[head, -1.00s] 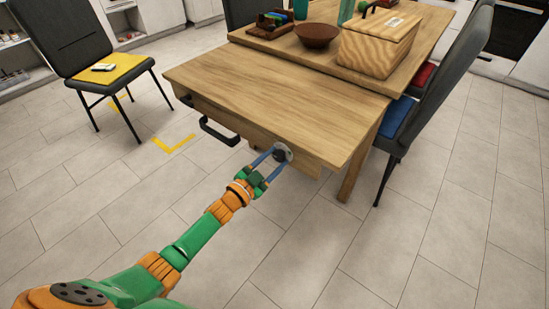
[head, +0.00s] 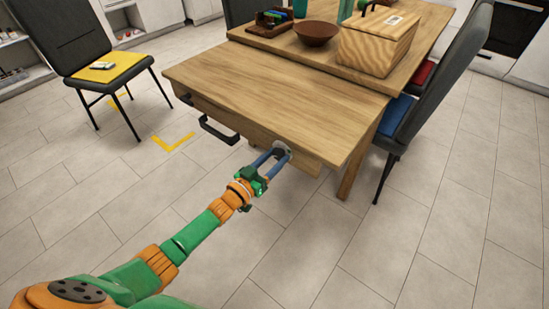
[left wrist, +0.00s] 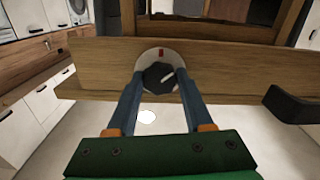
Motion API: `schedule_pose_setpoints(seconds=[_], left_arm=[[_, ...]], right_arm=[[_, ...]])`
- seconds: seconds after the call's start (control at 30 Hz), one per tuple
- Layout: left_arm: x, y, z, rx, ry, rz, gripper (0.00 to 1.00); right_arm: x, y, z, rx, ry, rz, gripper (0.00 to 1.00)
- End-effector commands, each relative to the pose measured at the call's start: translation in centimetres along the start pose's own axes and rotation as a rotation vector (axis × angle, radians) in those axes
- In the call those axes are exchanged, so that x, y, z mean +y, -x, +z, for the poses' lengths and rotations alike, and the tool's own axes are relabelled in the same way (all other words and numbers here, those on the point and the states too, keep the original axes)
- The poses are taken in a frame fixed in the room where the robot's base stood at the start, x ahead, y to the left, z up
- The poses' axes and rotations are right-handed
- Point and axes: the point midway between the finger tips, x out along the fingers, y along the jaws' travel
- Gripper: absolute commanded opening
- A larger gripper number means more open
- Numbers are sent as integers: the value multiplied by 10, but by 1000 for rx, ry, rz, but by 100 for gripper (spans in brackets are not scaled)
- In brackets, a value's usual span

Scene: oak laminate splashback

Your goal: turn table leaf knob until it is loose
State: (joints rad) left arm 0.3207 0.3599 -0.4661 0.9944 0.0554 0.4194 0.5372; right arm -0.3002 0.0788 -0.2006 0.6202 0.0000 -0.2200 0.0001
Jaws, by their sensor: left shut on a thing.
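The table leaf knob (left wrist: 159,76) is dark and many-sided, with a pale pointer line slanting up and to the right in the left wrist view. It sits on a round pale plate (left wrist: 149,56) with a small red mark near the top. The plate is on the wooden edge rail under the table leaf (head: 285,100). In the head view the knob area is partly hidden by the fingers. My left gripper (head: 274,155) is shut on the knob, one blue finger on each side; it also shows in the left wrist view (left wrist: 160,88). My right gripper is not in view.
A black bar handle (head: 218,131) sticks out left of the knob in the head view. A wooden box (head: 378,45) and a brown bowl (head: 316,34) stand on the far table top. A chair (head: 100,60) stands left; the floor around my arm is clear.

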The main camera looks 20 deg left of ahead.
Motion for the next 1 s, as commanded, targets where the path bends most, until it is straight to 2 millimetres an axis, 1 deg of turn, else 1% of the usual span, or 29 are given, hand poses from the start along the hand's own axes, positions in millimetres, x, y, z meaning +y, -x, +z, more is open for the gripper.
schedule_pose_setpoints(seconds=[0.47, 0.5, 0.6, 0.87, 0.93, 1.0], left_arm=[[0, 0, 1, -2, 13, 0, 0], [0, 0, 1, -2, 13, 0, 57], [0, 0, 1, -2, 13, 0, 82], [0, 0, 0, -1, 12, 0, 82], [0, 6, 0, -3, 13, 0, 82], [0, 20, -2, -5, 12, -1, 82]], right_arm=[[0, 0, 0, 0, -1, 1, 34], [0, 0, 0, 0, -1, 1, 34], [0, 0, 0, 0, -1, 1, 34], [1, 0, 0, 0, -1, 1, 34], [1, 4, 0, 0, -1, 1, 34], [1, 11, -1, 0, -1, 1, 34]])
